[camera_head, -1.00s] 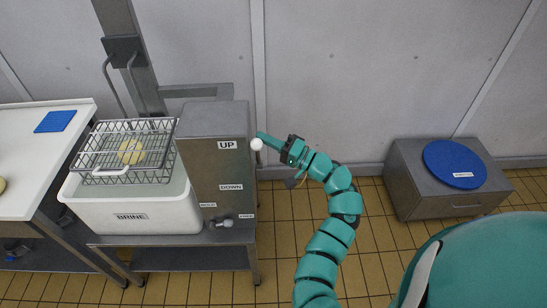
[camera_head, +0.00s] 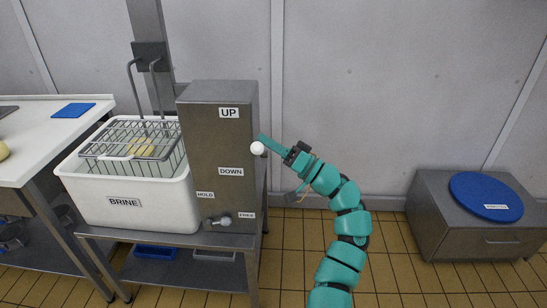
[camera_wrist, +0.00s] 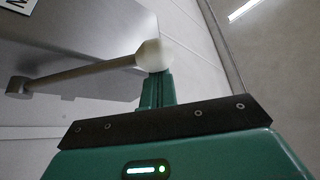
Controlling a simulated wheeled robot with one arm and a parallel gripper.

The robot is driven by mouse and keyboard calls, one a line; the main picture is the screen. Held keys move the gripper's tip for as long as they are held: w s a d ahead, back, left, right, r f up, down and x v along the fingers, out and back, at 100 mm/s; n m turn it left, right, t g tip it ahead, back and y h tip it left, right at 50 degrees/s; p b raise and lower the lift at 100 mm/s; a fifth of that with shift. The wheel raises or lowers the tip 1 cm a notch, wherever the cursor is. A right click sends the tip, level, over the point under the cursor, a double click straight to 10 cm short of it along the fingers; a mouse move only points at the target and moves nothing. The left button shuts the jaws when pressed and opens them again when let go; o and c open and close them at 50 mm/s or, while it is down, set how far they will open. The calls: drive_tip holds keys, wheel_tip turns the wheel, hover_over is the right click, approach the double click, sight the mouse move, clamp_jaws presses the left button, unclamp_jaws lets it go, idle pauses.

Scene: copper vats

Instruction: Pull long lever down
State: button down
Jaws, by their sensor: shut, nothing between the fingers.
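The long lever ends in a white ball knob (camera_head: 257,148) at the right edge of the grey control box (camera_head: 205,150). The knob stands between the UP label (camera_head: 229,113) and the DOWN label (camera_head: 231,171). In the wrist view the lever's rod (camera_wrist: 85,72) runs from a pivot at left to the knob (camera_wrist: 152,55). My gripper (camera_head: 264,139) is shut and empty, its fingertips at the upper right of the knob. In the wrist view the fingertips (camera_wrist: 157,78) appear against the knob; exact contact is hard to tell.
A wire basket (camera_head: 105,150) hangs partly in the white BRINE tub (camera_head: 150,212) left of the box. A short lever (camera_head: 222,221) sits low between HOLD and FREE labels. A blue disc (camera_head: 486,196) lies on a grey cabinet at right. Floor between is open.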

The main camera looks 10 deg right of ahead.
drive_tip(key=s+f+n+g+y+b, duration=0.2)
drive_tip(key=f+n+b, duration=0.4)
drive_tip(key=f+b, duration=0.3)
drive_tip(key=s+a+f+n+g+y+b, duration=0.1)
drive_tip(key=f+n+g+b, duration=0.3)
drive_tip(key=f+b, duration=0.6)
drive_tip(key=shift+s+a+n+g+y+b, duration=0.15)
drive_tip(key=shift+s+n+g+y+b, duration=0.9)
drive_tip(key=shift+b, duration=3.1)
